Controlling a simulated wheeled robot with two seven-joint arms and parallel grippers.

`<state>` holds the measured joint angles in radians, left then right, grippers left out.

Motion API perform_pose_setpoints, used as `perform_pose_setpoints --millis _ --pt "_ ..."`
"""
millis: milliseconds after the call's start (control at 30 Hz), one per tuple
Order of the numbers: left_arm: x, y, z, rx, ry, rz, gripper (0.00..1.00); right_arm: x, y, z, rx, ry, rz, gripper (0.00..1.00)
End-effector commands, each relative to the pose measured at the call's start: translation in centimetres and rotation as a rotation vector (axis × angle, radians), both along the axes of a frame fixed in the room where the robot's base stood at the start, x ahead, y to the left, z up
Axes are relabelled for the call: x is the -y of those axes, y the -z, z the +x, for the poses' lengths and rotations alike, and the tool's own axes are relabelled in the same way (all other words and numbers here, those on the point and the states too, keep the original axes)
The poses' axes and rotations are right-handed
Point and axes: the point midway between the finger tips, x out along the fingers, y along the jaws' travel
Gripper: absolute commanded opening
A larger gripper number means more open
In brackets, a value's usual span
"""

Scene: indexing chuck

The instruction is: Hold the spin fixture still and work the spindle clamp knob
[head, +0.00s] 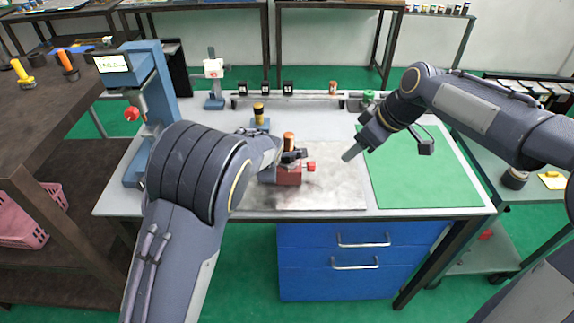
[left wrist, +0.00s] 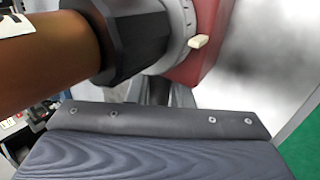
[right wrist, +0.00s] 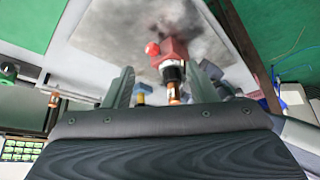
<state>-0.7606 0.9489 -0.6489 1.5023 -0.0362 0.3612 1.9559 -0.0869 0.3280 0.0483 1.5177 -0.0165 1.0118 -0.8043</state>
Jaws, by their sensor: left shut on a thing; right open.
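The spin fixture (head: 289,176) stands on the grey mat, with a red body, a dark collar and a copper-coloured cylinder upright on top. A small red knob (head: 311,166) sticks out of its right side; it also shows in the right wrist view (right wrist: 152,49). My left gripper (head: 287,155) is shut on the fixture around its dark upper part; my arm hides much of this. The left wrist view shows the black collar (left wrist: 130,35), a marked grey ring and a pale peg close up. My right gripper (head: 352,151) is open and empty, right of the knob and apart from it.
A green mat (head: 420,180) lies on the right of the table (head: 225,110). Behind the fixture stands a yellow-and-black part on a blue base (head: 260,124). A rail with small blocks runs along the back. A blue machine (head: 150,75) stands at left.

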Motion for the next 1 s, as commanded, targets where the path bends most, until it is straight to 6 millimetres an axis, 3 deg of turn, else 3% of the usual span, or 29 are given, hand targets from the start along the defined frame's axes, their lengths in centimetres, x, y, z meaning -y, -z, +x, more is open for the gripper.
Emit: perform_pose_setpoints --millis 100,333,567,1000 --pt "0.0 0.1 0.0 -0.002 0.001 0.001 0.00 -1.7 1.5 3.3 0.062 -0.262 -0.071 0.52" --pt "0.0 0.1 0.0 -0.001 0.001 0.001 0.00 -3.6 3.3 6.5 0.148 -0.567 -0.141 0.52" --pt "0.0 0.1 0.0 -0.001 0.000 0.000 0.00 -4.3 4.5 7.2 0.166 -0.629 -0.154 0.52" --pt "0.0 0.1 0.0 -0.001 0.000 0.000 0.00 -6.6 10.2 8.3 0.163 -0.626 -0.153 0.52"
